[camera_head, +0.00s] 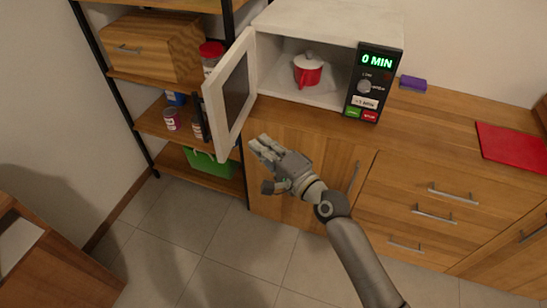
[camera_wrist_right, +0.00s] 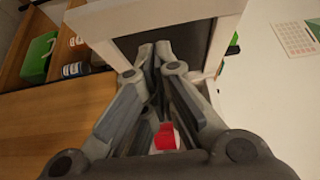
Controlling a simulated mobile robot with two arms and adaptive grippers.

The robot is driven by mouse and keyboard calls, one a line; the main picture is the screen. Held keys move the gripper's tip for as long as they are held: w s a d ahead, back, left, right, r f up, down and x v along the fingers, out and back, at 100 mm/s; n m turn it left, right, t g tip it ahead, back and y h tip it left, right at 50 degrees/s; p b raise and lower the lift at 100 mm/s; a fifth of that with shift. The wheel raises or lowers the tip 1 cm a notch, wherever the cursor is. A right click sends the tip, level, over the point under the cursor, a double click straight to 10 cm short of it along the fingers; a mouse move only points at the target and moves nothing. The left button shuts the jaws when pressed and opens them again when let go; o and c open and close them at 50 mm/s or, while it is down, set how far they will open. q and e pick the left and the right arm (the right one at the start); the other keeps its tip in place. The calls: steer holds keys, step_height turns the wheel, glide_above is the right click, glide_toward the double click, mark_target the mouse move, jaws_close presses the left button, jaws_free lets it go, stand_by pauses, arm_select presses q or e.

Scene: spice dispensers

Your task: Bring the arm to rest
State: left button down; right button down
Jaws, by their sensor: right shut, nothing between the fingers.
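My right gripper (camera_head: 262,146) is in front of the cabinet below the microwave, near the lower edge of the open microwave door (camera_head: 231,90). It is shut and empty. In the right wrist view its fingers (camera_wrist_right: 155,50) come together in front of the door (camera_wrist_right: 150,14). The arm reaches up from the lower right in the head view. My left gripper is not in view.
The microwave (camera_head: 330,22) stands open on the counter with a red pot (camera_head: 308,72) inside; its display reads 0 MIN. A shelf (camera_head: 150,122) with jars and a green bin (camera_head: 208,163) is at left. A red board (camera_head: 512,143) and purple sponge (camera_head: 413,83) lie right. Floor (camera_head: 230,255) is clear.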

steer(key=shift+v, duration=2.5)
steer(key=s+d+f+n+g+h, duration=0.1)
steer(key=d+f+h, duration=0.2)
steer(key=f, duration=0.9)
steer(key=d+f+n+g+h, duration=0.1)
steer(key=d+f+h, duration=0.15)
steer(key=f, duration=0.85)
steer(key=s+d+f+n+g+h, duration=0.1)
steer(key=s+d+f+g, duration=0.1)
steer(key=s+d+f, duration=0.45)
steer(key=s+d+f+n+g+h, duration=0.1)
steer(key=s+f+h, duration=0.15)
steer(key=f, duration=0.75)
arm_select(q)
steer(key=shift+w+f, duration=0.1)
arm_select(e)
steer(key=s+d+f+n+g+h, duration=0.1)
steer(key=s+d+f, duration=0.3)
steer(key=s, duration=0.7)
steer(key=s+d+f+n+g+h, duration=0.1)
steer(key=s+d+f+n+g, duration=0.3)
steer(key=s+f, duration=0.4)
steer(key=s+d+f+n+g+h, duration=0.1)
steer(key=s+d+f, duration=0.3)
steer(key=s, duration=1.2)
step_height(320, 180, down, 3)
steer(key=shift+r+n+g, duration=0.25)
steer(key=shift+n+g, duration=0.45)
steer(key=shift+n, duration=0.2)
